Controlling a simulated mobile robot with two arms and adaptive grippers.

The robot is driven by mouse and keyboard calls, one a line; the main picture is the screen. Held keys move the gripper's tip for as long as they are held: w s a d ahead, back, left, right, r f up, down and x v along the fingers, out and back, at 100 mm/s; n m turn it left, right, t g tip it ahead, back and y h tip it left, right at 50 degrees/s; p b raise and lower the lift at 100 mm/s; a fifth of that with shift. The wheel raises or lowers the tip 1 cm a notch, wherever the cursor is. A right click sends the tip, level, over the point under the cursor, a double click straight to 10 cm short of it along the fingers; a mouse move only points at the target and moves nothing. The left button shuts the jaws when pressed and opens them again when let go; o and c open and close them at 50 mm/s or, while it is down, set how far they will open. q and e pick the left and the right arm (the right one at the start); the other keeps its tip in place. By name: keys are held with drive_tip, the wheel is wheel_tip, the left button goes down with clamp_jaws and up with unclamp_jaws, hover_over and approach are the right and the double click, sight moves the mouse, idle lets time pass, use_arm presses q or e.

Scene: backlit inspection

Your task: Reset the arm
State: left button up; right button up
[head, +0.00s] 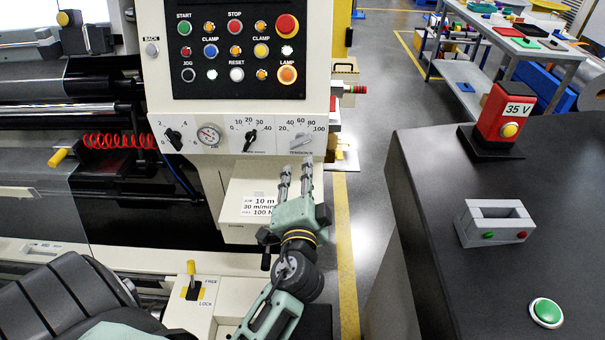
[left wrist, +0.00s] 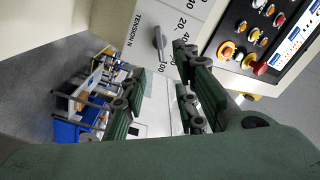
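My left gripper (head: 296,168) is in front of the cream machine, with its fingers pointing up just below the grey tension knob (head: 301,142). Its two fingers are apart with nothing between them. In the left wrist view, the open fingers (left wrist: 160,82) show dark green, and the grey tension knob (left wrist: 160,42) lies beyond them, apart from them. My left arm, pale green and dark grey, rises from the bottom of the head view. My right gripper is in neither view.
The button panel (head: 235,48) is above the dial strip. A dark table (head: 400,230) at right holds a red 35 V unit (head: 507,112), a grey two-button block (head: 494,222) and a green button (head: 546,312). A free/lock lever (head: 191,275) stands at lower left. The floor between is clear.

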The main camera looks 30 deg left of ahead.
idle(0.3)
use_arm(q)
drive_tip(key=s+f+n+g+h, duration=0.3)
drive_tip(key=s+f+n+g, duration=0.15)
drive_tip(key=s+f, duration=0.5)
drive_tip(key=s+d+f+g+h, duration=0.3)
drive_tip(key=s+d+f+g, duration=0.15)
drive_tip(key=s, duration=0.25)
drive_tip(key=s+d+f+g+h, duration=0.35)
drive_tip(key=s+d+f, duration=0.25)
drive_tip(key=s, duration=0.2)
wheel_tip(320, 180, down, 26)
drive_tip(key=s, duration=0.2)
drive_tip(key=s+a+f+m+g, duration=0.1)
drive_tip(key=s+a+f, duration=0.2)
drive_tip(key=s+f, duration=1.2)
drive_tip(key=shift+s+g, duration=0.35)
drive_tip(key=shift+s, duration=0.45)
drive_tip(key=shift+a, duration=0.1)
